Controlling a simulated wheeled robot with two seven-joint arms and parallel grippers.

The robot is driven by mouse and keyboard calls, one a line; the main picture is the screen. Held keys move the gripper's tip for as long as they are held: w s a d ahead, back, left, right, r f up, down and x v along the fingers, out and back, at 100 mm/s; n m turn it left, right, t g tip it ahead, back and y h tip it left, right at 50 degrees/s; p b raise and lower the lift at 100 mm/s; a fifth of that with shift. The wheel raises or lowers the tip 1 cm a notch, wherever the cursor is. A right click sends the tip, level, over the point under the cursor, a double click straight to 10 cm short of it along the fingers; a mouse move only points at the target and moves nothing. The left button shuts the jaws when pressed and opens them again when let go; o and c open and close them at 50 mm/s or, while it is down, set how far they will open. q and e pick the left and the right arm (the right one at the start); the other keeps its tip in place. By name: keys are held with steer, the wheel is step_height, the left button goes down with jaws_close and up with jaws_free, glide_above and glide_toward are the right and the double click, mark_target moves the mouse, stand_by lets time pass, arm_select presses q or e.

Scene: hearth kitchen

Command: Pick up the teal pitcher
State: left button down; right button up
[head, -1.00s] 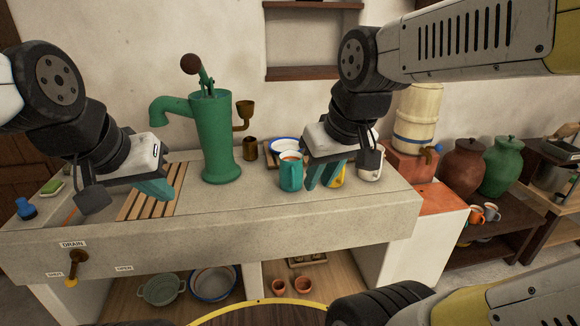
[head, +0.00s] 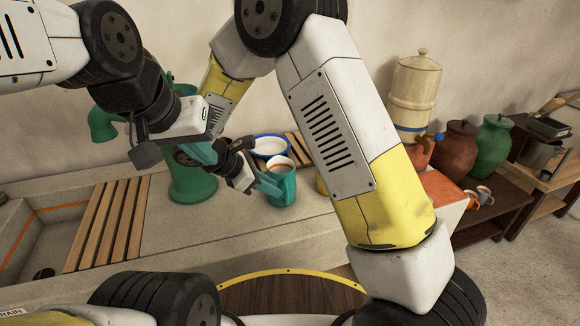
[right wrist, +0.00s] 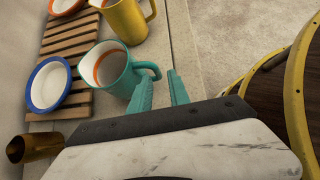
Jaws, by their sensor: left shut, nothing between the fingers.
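The teal pitcher (head: 285,186) stands upright on the stone counter, partly hidden by my right gripper's fingers in the head view. In the right wrist view the pitcher (right wrist: 104,72) shows its pale inside with an orange band, its handle turned toward the fingers. My right gripper (head: 268,186) is at the pitcher's handle side. In the right wrist view its fingertips (right wrist: 160,76) stand apart, with the handle's outer edge close to or between them; contact cannot be told. My left gripper (head: 207,152) is shut and empty above the counter, left of the pitcher, near my right gripper.
A yellow pitcher (right wrist: 126,20) stands close beside the teal one. A blue-rimmed plate (right wrist: 48,84) lies on a wooden rack (right wrist: 78,44) behind. The green pump (head: 190,186) stands left, partly hidden by my arms. A brass cup (right wrist: 38,147) is near the pump.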

mark_target(287, 201)
steer(key=x, duration=0.8)
steer(key=shift+w+a+f, duration=0.3)
steer(key=shift+a, duration=0.05)
jaws_close()
stand_by(1.0)
